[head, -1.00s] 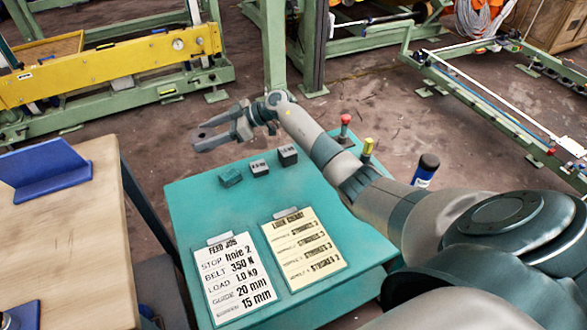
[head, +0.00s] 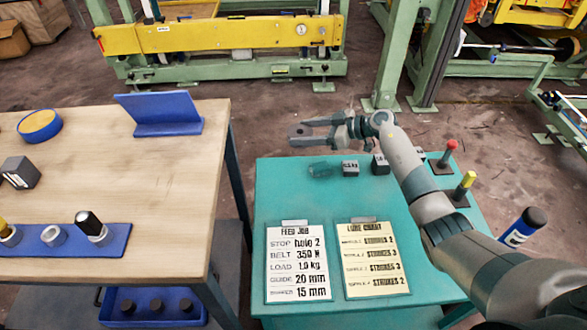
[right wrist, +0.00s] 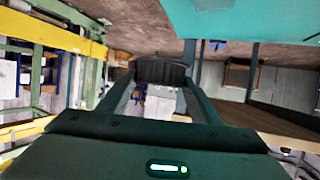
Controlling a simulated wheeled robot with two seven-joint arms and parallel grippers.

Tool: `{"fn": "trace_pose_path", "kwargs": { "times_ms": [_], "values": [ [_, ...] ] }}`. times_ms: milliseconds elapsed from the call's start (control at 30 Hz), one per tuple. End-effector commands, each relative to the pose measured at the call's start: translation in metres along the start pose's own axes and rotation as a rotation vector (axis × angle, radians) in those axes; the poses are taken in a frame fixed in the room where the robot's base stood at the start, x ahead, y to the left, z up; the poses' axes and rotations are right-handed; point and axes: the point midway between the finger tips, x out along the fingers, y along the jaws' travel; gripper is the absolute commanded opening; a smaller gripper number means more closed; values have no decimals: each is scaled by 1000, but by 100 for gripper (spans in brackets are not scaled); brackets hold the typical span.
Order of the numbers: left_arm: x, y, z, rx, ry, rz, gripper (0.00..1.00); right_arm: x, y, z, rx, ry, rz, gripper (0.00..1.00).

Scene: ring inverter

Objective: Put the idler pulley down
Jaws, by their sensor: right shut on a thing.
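My right gripper (head: 309,131) is shut on the idler pulley (head: 298,131), a small dark grey round piece with a hole. It holds the pulley in the air by the far left edge of the teal cart (head: 380,213). In the right wrist view the dark pulley (right wrist: 160,71) sits between the two fingertips, partly hidden by them. My left gripper is not in view.
The wooden table (head: 150,188) at the left carries a blue angled stand (head: 165,115), a yellow-topped round item (head: 40,125), a dark block (head: 20,173) and a blue rack (head: 118,240). Small blocks (head: 350,168) and two clipboards (head: 297,262) lie on the cart. The table's middle is clear.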

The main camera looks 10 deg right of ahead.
Motion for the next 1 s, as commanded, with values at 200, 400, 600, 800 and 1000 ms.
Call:
{"fn": "trace_pose_path", "kwargs": {
  "times_ms": [200,400,600,800,1000],
  "values": [
    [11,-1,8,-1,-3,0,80,18,-40,16,1,5,-2,18],
    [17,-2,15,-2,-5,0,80,32,-69,30,1,5,-1,18],
    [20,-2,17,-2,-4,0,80,38,-81,36,-1,5,1,18],
    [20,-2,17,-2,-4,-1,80,38,-82,36,-2,4,2,18],
    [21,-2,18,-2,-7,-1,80,39,-82,40,0,4,1,18]
  ]
}}
